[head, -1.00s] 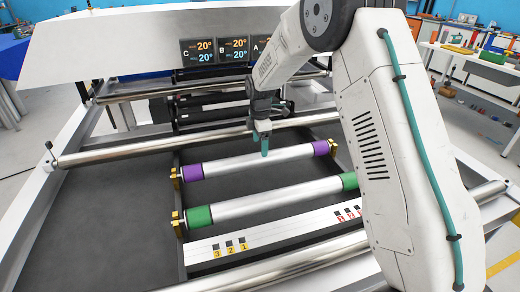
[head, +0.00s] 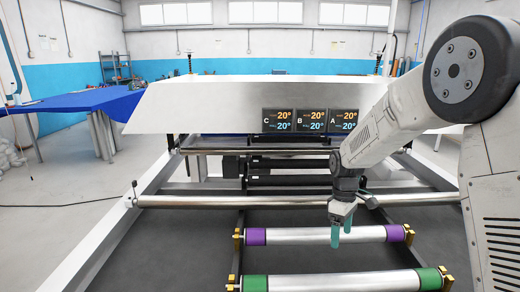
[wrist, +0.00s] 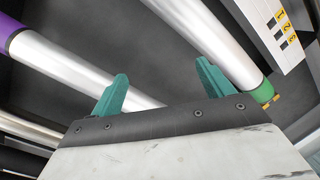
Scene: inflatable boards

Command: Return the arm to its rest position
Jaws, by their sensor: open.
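My gripper (head: 341,232) hangs from my white arm at the right of the head view, pointing down. Its teal fingers stand apart with nothing between them. In the head view the fingertips overlap the purple-ended roller (head: 290,235); the height above it is hard to judge. In the wrist view the gripper (wrist: 163,88) shows two separate teal fingers against the dark bed and silver rollers.
A green-ended roller (head: 330,282) lies nearer, parallel to the purple-ended one, both in brass holders. A machine hood (head: 210,100) with temperature displays (head: 311,120) stands behind. A blue-covered table (head: 70,103) is at the left. The dark bed left of the rollers is bare.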

